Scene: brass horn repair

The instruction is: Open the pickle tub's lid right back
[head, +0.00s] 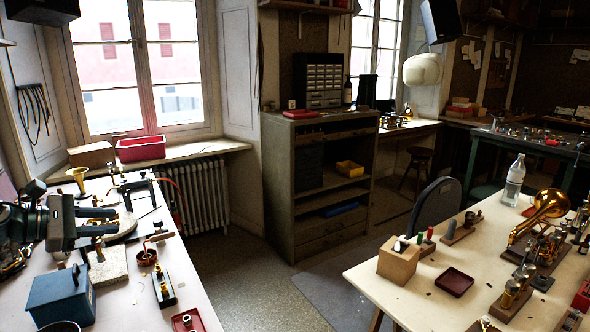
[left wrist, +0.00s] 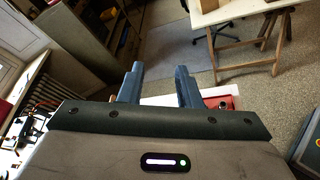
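The pickle tub appears to be the blue box (head: 62,297) at the front left of the left-hand bench. Its lid is down, with a small dark handle standing up near the right side. My left gripper (head: 107,222) is above the bench, behind the tub and higher, apart from it, with its fingers pointing right. In the left wrist view its two fingers (left wrist: 158,88) are spread with nothing between them. A blue-grey shape (left wrist: 308,150) at that view's right edge may be the tub; I cannot tell. My right gripper is not in view.
Close around the tub are a pale block (head: 108,267), a small copper pot (head: 146,257), a dark stand with brass parts (head: 164,290) and a red tray (head: 187,320). A round dark rim (head: 60,327) lies in front. Open floor separates this bench from the right-hand table (head: 420,290).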

